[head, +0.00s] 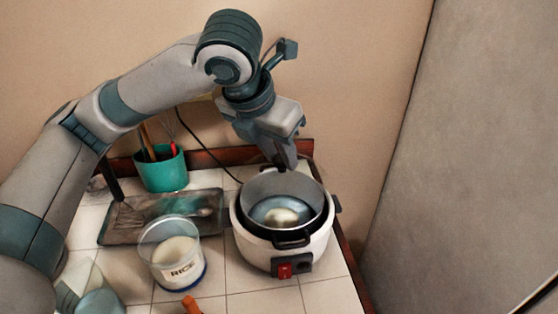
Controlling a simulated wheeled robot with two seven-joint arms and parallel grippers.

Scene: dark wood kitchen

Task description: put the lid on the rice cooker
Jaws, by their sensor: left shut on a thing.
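The white rice cooker (257,248) stands on the tiled counter at right, with a red switch on its front and a dark rim. My right gripper is not in view.
A clear rice container (178,262) stands left of the cooker. Behind it lie a dark tray (118,234) and a teal utensil holder (163,172). A cord runs behind the cooker. An orange item (191,305) is at the front edge of view. The counter ends right of the cooker.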

